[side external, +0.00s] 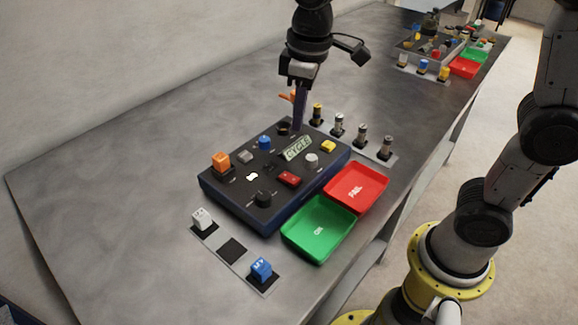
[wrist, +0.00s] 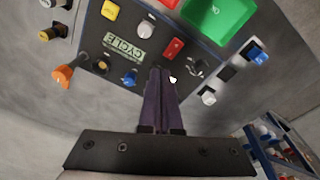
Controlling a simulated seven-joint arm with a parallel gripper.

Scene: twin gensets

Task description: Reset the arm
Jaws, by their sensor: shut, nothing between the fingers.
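My gripper (side external: 299,124) is shut and empty, pointing down over the back edge of the dark blue control box (side external: 230,203). In the wrist view its purple fingers (wrist: 160,72) are together in front of the box. I cannot tell whether the fingertips touch the box. The box has a display (side external: 298,148) reading "CYCLE". An orange block (side external: 221,162), a blue knob (side external: 265,142), a red button (side external: 289,179), a yellow button (side external: 328,146) and a black knob (side external: 263,198) are on its top. An orange lever (wrist: 64,75) sticks out at its back.
A green tray (side external: 318,229) marked "OK" and a red tray (side external: 357,187) marked "FAIL" lie beside the box. A white block (side external: 202,219) and a blue block (side external: 261,269) sit on a strip in front. Several small cylinders stand behind. The table's left side (side external: 110,190) is clear.

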